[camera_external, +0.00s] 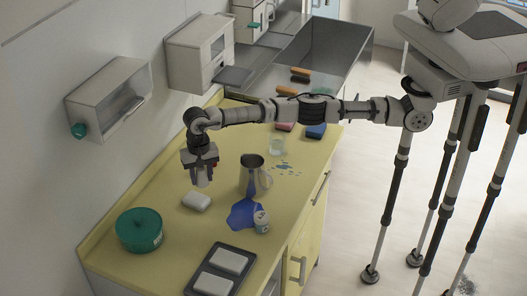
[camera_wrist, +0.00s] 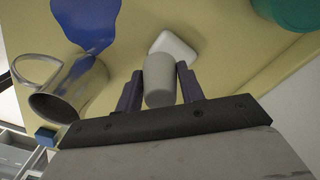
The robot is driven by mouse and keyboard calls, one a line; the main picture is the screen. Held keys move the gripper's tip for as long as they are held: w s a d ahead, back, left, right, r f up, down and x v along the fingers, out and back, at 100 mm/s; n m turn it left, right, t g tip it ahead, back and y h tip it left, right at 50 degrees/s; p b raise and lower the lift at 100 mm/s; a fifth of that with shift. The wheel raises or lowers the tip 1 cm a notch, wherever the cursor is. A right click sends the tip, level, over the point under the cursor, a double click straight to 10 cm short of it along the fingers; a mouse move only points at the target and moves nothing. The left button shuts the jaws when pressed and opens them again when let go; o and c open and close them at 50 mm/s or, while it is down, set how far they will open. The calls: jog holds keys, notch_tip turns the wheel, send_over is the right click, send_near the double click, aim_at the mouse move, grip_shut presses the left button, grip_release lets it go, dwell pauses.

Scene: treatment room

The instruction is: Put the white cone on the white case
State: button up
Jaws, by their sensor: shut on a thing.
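My gripper (camera_external: 201,170) points down over the yellow counter, shut on the white cone (camera_external: 203,181). In the wrist view, the cone (camera_wrist: 159,82) sits between the two dark fingers of my gripper (camera_wrist: 160,74), its rounded end towards the camera. The white case (camera_external: 196,202) is a small rounded block lying on the counter just below the cone in the external view. In the wrist view the case (camera_wrist: 175,44) shows beyond the cone, which hides part of it. The cone appears above the case; I cannot tell the exact gap.
A metal jug (camera_external: 251,177) stands right of the case, beside a blue spill or cloth (camera_external: 243,213) and a small white jar (camera_external: 261,222). A green round tin (camera_external: 139,231) is at the front left. A dark tray (camera_external: 190,288) with white blocks lies in front.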

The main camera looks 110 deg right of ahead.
aim_at(204, 200)
jog(key=shift+f+p, duration=0.9)
jog(key=shift+f, duration=2.5)
jog(key=shift+f, duration=0.1)
jog(key=o, duration=0.9)
jog(key=shift+f, duration=0.1)
jog(key=shift+o, duration=0.2)
notch_tip(204, 200, up, 12)
jog(key=shift+r+b, duration=0.25)
jog(key=shift+b, duration=0.5)
